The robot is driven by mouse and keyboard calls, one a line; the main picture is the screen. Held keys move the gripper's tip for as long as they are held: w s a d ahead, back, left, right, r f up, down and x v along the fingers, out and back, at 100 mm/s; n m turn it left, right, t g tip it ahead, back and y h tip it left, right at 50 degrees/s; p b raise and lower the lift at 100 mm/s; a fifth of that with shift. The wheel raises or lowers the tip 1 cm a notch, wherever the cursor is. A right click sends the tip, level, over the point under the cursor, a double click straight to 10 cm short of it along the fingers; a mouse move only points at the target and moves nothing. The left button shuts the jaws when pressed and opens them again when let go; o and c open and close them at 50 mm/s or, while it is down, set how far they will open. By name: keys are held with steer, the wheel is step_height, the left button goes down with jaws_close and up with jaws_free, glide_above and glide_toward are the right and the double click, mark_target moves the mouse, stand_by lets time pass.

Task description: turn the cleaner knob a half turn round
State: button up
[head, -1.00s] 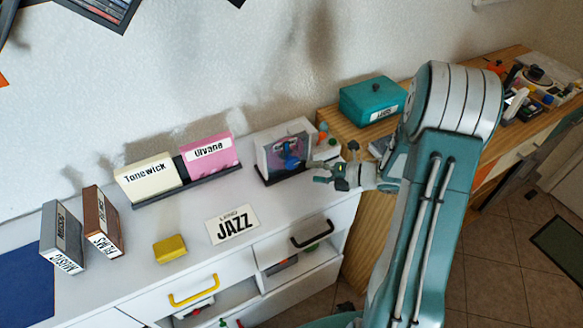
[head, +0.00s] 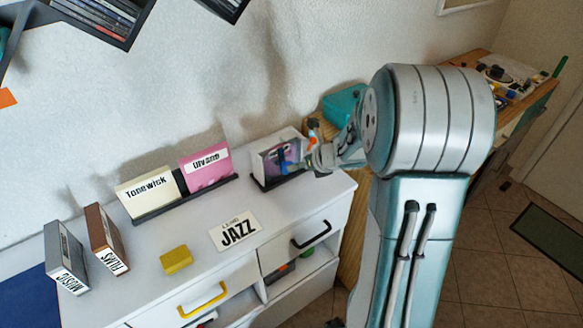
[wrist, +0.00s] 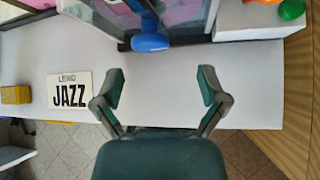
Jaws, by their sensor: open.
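The cleaner is a clear-sided box (head: 264,162) with a pink and dark picture, standing at the back right of the white cabinet top. Its blue knob (head: 285,158) is on the side facing my gripper, and the same knob (wrist: 150,42) shows at the top middle of the wrist view. My gripper (head: 308,158) is just right of the knob in the head view, partly hidden by my arm. In the wrist view my gripper (wrist: 160,86) is open and empty, its two fingertips below the knob and apart from it. The knob's turn angle is unclear.
A white block with a green thing (wrist: 291,9) on top stands right of the cleaner. The JAZZ card (head: 235,231), yellow block (head: 176,260) and Tonewick sleeve (head: 148,190) are farther left. A teal box (head: 343,103) is behind on the wooden bench.

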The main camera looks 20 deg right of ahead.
mark_target(289, 173)
steer(key=w+a+f, duration=0.2)
steer(key=a, duration=0.1)
steer(key=shift+w+f, duration=0.4)
steer(key=shift+w+a+f, duration=0.15)
steer(key=shift+w+f, duration=0.2)
steer(key=shift+d, duration=0.7)
steer(key=shift+a, duration=0.25)
steer(key=c, duration=1)
steer(key=shift+a, duration=0.2)
steer(key=shift+c, duration=0.6)
